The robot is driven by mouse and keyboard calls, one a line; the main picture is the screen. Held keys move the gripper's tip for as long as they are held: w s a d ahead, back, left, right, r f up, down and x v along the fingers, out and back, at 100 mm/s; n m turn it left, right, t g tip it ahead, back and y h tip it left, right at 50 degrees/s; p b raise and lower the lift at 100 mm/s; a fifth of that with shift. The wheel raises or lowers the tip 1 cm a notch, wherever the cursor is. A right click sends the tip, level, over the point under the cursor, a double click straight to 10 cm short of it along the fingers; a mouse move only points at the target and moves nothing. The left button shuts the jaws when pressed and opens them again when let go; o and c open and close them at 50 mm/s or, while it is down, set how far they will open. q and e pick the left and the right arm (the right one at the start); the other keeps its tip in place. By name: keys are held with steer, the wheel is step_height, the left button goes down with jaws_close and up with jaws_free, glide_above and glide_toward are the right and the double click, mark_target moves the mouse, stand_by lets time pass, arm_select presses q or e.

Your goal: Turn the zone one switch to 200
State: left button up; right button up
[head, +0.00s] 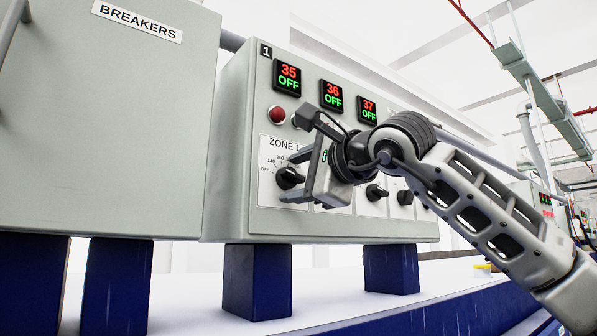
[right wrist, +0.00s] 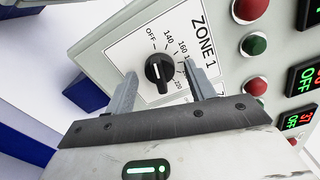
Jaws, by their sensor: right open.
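The zone one switch (head: 288,178) is a black rotary knob on a white ZONE 1 dial plate, low on the left of the grey control box. The right wrist view shows the knob (right wrist: 158,70) with labels OFF, 140, 160 and 220 around it. A light mark shows on the knob, but I cannot tell which label it points to. My right gripper (head: 291,176) is open in front of the dial, one finger on each side of the knob in the right wrist view (right wrist: 159,72). I see no clear contact. My left gripper is not in view.
The zone one display (head: 288,78) reads 35 over OFF; two similar displays read 36 and 37. A red light (head: 277,115) sits above the dial. More knobs (head: 376,193) line up to the right. The BREAKERS cabinet (head: 100,130) stands close on the left.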

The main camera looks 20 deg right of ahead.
steer(key=c, duration=1)
steer(key=shift+o, duration=0.2)
steer(key=shift+f, duration=0.1)
